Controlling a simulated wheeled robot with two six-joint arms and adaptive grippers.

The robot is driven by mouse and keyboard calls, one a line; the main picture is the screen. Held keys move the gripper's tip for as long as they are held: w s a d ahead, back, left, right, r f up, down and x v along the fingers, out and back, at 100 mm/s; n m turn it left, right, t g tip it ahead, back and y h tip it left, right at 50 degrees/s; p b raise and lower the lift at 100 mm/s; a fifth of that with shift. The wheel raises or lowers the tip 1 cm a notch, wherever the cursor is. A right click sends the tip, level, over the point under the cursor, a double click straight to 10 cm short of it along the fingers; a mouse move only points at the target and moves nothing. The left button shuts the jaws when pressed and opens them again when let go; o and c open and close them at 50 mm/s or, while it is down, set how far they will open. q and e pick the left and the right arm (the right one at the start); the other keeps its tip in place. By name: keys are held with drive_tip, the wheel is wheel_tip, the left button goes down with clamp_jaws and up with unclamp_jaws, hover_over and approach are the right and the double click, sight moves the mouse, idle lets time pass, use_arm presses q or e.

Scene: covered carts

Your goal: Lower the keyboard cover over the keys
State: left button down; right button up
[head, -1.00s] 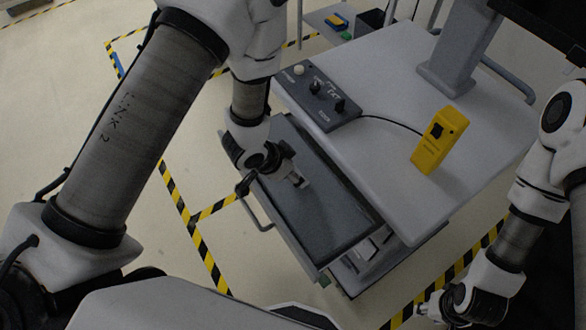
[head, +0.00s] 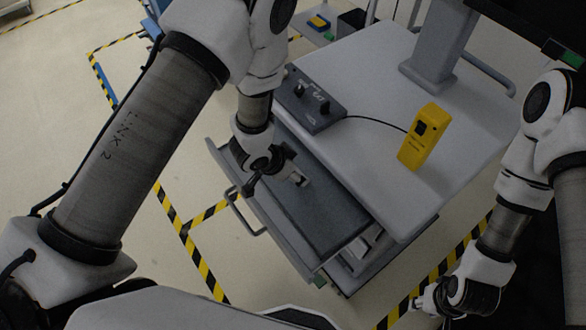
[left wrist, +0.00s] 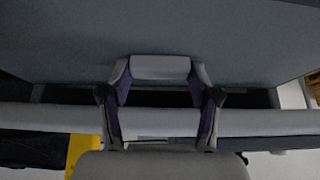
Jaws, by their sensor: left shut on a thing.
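The dark grey keyboard cover (head: 318,210) is a flat panel over the pull-out tray (head: 262,212) at the cart's side. It fills the upper part of the left wrist view (left wrist: 160,30). My left gripper (head: 301,181) reaches down onto the cover near its middle and is shut on a light grey piece (left wrist: 160,67), which looks like the cover's grip. A strip of tray shows along the cover's left side. No keys can be made out. My right gripper (head: 420,303) hangs low at the right, away from the cover; its jaw opening is too small to judge.
The cart top (head: 355,75) carries a dark control box (head: 310,105), a cable and an upright yellow device (head: 424,137) close to the tray. A post (head: 435,50) rises behind. A bar handle (head: 243,210) sticks out from the tray. Floor at left is clear.

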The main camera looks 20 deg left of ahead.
use_arm(q)
drive_tip(key=shift+s+f, duration=0.1)
drive_tip(key=shift+c, duration=0.9)
unclamp_jaws()
drive_tip(key=v, duration=1.2)
drive_tip(key=shift+a, duration=0.1)
